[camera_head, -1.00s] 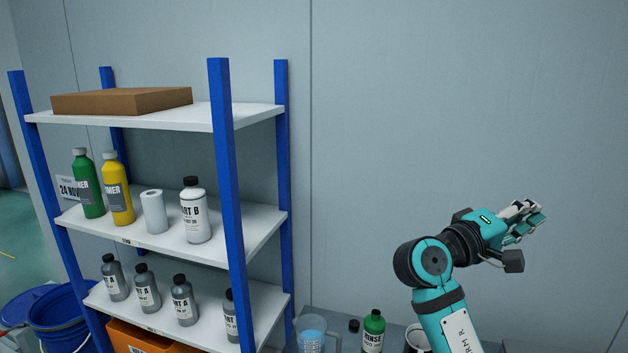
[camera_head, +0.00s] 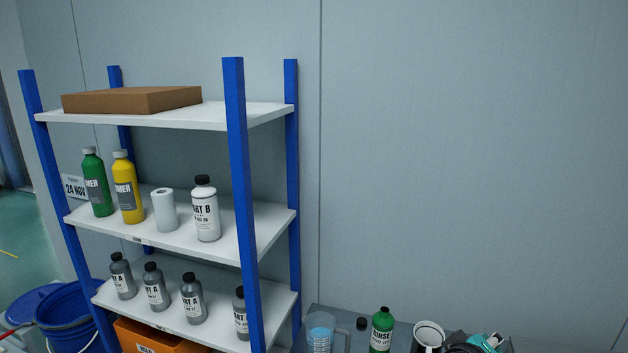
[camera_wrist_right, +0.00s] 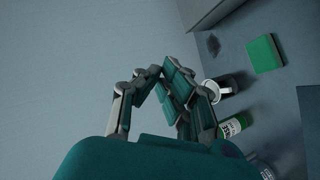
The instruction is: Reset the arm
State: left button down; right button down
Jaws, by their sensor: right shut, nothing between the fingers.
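My right gripper (camera_head: 487,342) shows only in part at the bottom right edge of the head view, low beside a white mug (camera_head: 428,335). In the right wrist view its fingers (camera_wrist_right: 152,74) are closed together at the tips with nothing held. The grey wall fills the left of that view. The mug also shows there (camera_wrist_right: 217,92), just right of the fingers; I cannot tell the gap between them. My left gripper is in neither view.
A grey bench (camera_head: 340,312) carries a clear jug (camera_head: 320,335), a black cap (camera_head: 362,323) and a green rinse bottle (camera_head: 382,328). A green pad (camera_wrist_right: 264,54) lies flat in the wrist view. A blue-post shelf (camera_head: 237,150) with bottles stands left. The wall above the bench is clear.

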jog(key=s+a+f+g+y, duration=0.1)
jog(key=s+a+f+y, duration=0.15)
jog(key=s+f, duration=0.4)
jog(key=s+a+f+g+y, duration=0.1)
jog(key=s+a+f+y, duration=0.15)
jog(key=s+f, duration=0.35)
jog(key=s+a+f+m+g+y, duration=0.1)
jog(key=s+a+f+g+y, duration=0.15)
jog(key=s, duration=0.45)
jog(key=s+a+f+m+g+y, duration=0.1)
jog(key=s+a+f+y, duration=0.25)
jog(key=s, duration=0.35)
notch_tip(320, 180, down, 37)
jog(key=s+b, duration=0.2)
jog(key=b, duration=0.8)
jog(key=s+d+f+g+b, duration=0.1)
jog(key=s+f+b, duration=0.2)
jog(key=s+f, duration=0.5)
jog(key=s+d+f+g+b, duration=0.1)
jog(key=s+f+b, duration=0.3)
jog(key=s+f, duration=0.4)
notch_tip(320, 180, down, 7)
jog(key=shift+s+r+h, duration=0.1)
jog(key=shift+s+h, duration=0.05)
jog(key=shift+h, duration=0.25)
jog(key=shift+d, duration=0.1)
